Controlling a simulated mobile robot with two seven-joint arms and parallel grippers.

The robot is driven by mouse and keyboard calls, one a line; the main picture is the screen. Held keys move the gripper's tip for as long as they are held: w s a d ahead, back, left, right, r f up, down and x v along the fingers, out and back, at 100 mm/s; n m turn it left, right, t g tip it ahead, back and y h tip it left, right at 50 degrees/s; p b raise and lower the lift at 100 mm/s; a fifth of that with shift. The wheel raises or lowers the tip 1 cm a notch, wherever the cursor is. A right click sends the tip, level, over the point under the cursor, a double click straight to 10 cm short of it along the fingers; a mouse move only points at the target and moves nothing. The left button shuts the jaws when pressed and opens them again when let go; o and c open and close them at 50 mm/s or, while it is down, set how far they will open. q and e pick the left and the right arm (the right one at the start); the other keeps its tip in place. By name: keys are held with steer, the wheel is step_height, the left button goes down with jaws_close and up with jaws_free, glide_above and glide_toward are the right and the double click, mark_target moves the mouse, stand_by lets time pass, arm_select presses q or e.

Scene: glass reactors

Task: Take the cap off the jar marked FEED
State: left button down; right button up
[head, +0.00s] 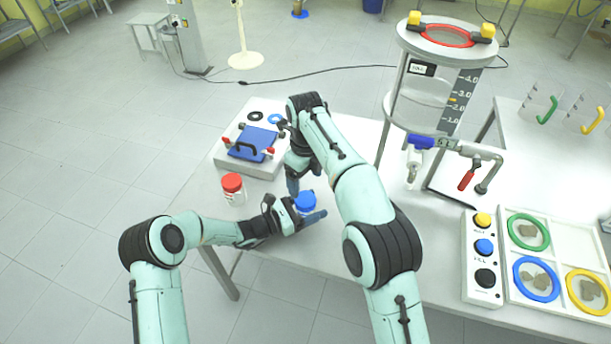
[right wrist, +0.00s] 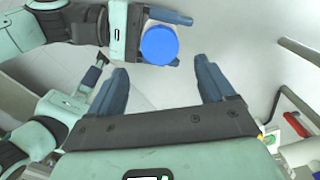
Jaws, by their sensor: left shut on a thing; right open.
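A jar with a blue cap (head: 305,200) stands on the table, mostly hidden by my grippers. My left gripper (head: 304,212) is shut around this jar, below the cap. In the right wrist view the blue cap (right wrist: 159,45) shows from above, between the left gripper's fingers (right wrist: 160,38). My right gripper (head: 293,182) is open and empty beside the blue cap; its two fingers (right wrist: 163,82) point toward the cap without enclosing it. A clear jar with a red cap (head: 232,184) stands upright to the left, untouched. I cannot read a FEED label on either jar.
A white unit with a blue plate and black handle (head: 252,144) sits behind the jars. A glass reactor (head: 425,98) with a red-handled valve (head: 466,181) stands right of my right arm. A button box (head: 482,258) and a tray of coloured rings (head: 560,232) lie at the right.

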mark_target(306, 199)
step_height(306, 199, down, 8)
steer(key=shift+r, duration=0.1)
stand_by(0.4)
